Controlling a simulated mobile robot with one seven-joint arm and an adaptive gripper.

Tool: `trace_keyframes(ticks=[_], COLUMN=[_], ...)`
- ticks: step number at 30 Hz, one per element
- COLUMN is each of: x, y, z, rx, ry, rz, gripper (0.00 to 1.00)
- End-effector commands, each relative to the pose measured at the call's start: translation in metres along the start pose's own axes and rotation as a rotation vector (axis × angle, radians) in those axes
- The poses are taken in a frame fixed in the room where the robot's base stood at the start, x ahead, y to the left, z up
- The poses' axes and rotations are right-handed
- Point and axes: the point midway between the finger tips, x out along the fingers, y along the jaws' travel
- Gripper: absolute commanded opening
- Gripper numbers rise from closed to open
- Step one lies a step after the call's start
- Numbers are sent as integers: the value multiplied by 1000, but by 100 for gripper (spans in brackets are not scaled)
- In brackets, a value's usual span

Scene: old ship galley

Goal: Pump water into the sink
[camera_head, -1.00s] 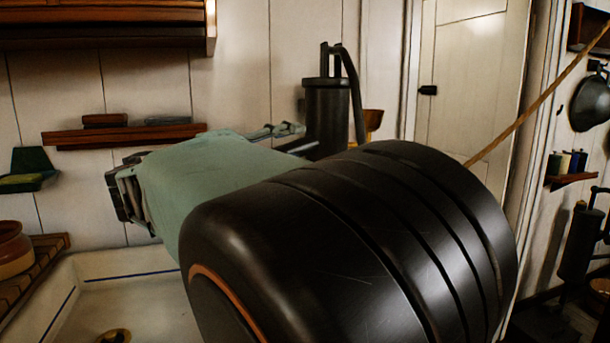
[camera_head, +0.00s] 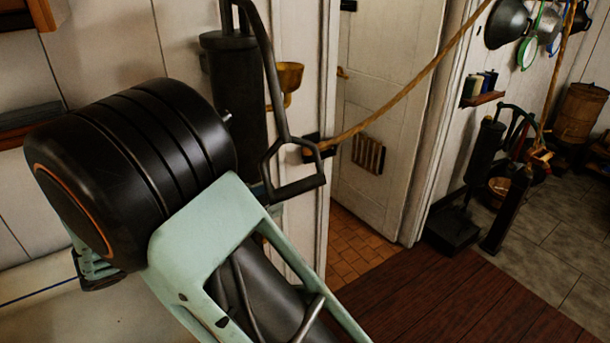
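The dark hand pump (camera_head: 232,95) stands upright against the pale wall, just right of my arm's black joint, which covers its lower left part. Its long handle (camera_head: 272,85) hangs down on the right and ends in an angular open loop (camera_head: 292,172). The loop looks free, with no fingers around it. A strip of the white sink (camera_head: 35,285) with a blue line shows at the lower left, and my arm hides most of it. My arm crosses the foreground. No gripper fingertips can be made out, so its grip does not show.
A brass-coloured funnel-like cup (camera_head: 287,78) is behind the handle. A rope (camera_head: 410,90) runs up to the right across the white door (camera_head: 385,120). Another dark pump-like device (camera_head: 485,150) stands farther right. The wooden floor (camera_head: 460,305) at lower right is clear.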

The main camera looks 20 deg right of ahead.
Motion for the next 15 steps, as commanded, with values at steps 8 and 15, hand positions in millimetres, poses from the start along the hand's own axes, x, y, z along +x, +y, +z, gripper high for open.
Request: trace_keyframes(ticks=[8,15], x=[54,86], y=[0,0], z=[2,1], rx=[3,4], ry=[-1,0], rz=[-4,-1], gripper=[37,37])
